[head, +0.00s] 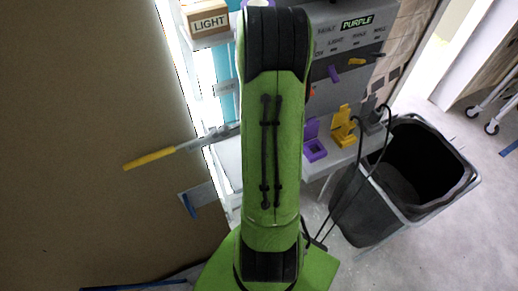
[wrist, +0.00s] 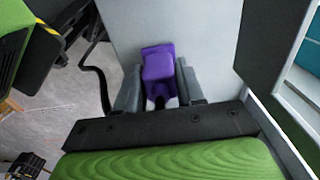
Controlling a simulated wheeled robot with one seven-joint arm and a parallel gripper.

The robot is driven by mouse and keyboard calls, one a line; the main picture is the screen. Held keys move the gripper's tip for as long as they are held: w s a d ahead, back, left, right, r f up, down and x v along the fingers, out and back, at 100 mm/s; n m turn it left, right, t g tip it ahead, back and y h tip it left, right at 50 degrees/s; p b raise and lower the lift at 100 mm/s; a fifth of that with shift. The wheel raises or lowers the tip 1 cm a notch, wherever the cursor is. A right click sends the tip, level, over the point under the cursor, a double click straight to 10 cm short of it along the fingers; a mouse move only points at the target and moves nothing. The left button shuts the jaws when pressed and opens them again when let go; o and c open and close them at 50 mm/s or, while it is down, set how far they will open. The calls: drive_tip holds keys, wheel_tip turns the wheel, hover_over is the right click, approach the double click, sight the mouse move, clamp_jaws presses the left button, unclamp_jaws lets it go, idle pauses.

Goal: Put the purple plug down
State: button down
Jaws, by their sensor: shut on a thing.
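In the wrist view, my gripper (wrist: 158,90) is shut on the purple plug (wrist: 158,66), a small block with one finger on each side. Behind the plug is a flat light grey surface (wrist: 205,35); whether the plug touches it I cannot tell. In the head view my own green arm hides the gripper and the held plug. A purple holder-like piece (head: 315,148) shows on the grey shelf just right of my arm.
A yellow piece (head: 344,127) and a dark piece (head: 376,118) stand beside the purple one. A black bin (head: 400,180) with dark cables is at the right. A yellow-handled lever (head: 150,159) sticks out left. A LIGHT box (head: 208,22) sits at upper left.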

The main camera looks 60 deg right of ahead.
drive_tip(key=shift+a, duration=0.35)
drive_tip(key=c, duration=1.1)
unclamp_jaws()
drive_tip(key=o, duration=0.4)
wheel_tip(320, 180, up, 12)
drive_tip(key=p, duration=0.3)
drive_tip(key=w+a+r+n+t+h, duration=0.1)
drive_tip(key=w+a+r+n, duration=0.1)
drive_tip(key=a+r+n, duration=0.4)
drive_tip(key=w+a+r+n+t, duration=0.1)
drive_tip(key=a+r+n, duration=0.2)
drive_tip(key=a+n, duration=0.45)
drive_tip(key=s+a+r+n+t, duration=0.1)
drive_tip(key=s+a+n, duration=0.1)
drive_tip(key=a+n, duration=0.3)
drive_tip(key=s+a+r+n+t+y, duration=0.1)
drive_tip(key=s+a+n+t, duration=0.1)
drive_tip(key=a+n, duration=0.3)
drive_tip(key=shift+s+a+r+n+t+b, duration=0.3)
drive_tip(key=shift+s+a+r+n, duration=0.1)
drive_tip(key=shift+s+a, duration=0.45)
